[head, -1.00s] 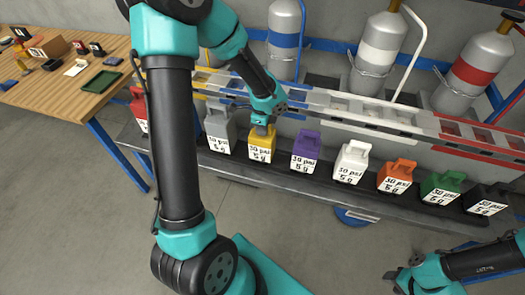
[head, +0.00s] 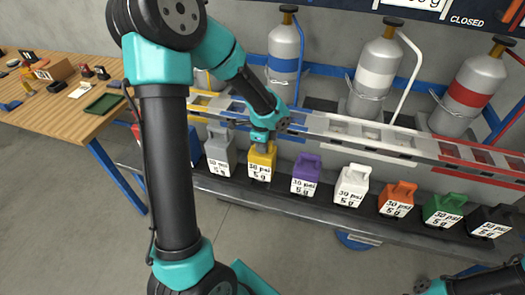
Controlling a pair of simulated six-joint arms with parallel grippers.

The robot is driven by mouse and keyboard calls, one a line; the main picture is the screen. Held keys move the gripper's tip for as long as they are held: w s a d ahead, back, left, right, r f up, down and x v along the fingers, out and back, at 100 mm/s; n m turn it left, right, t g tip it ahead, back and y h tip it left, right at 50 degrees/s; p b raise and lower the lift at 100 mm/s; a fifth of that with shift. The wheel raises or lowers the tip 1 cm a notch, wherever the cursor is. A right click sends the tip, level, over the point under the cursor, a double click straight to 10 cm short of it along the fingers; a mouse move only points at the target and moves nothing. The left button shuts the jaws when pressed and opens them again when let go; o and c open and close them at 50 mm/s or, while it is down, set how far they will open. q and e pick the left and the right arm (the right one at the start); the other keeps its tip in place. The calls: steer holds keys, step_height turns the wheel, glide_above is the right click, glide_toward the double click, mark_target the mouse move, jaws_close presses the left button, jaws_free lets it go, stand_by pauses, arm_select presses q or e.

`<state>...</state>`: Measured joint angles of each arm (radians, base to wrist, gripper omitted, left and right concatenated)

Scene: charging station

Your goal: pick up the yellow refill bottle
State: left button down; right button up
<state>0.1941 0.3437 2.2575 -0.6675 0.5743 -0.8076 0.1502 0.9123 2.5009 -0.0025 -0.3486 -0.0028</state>
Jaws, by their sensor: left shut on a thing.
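The yellow refill bottle (head: 262,163) stands on the dark shelf in a row of coloured bottles, its label reading 30 psi 5 g. My left gripper (head: 265,147) comes down from above and is shut on the top of the yellow bottle; the fingers hide its handle. The bottle looks upright and at shelf level; whether it touches the shelf I cannot tell. My right arm shows only in part at the bottom right, and its gripper's (head: 424,286) fingertips are not clear.
A grey bottle (head: 219,150) and a purple bottle (head: 306,174) flank the yellow one, with white (head: 352,184), orange (head: 398,198), green (head: 443,209) and black (head: 489,221) bottles further right. A ladder-like rail (head: 340,131) runs behind. Gas cylinders (head: 378,66) stand at the back. A wooden table (head: 60,112) is at left.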

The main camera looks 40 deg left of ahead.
arm_select(q)
step_height(320, 180, up, 7)
steer(key=shift+r, duration=0.1)
stand_by(0.5)
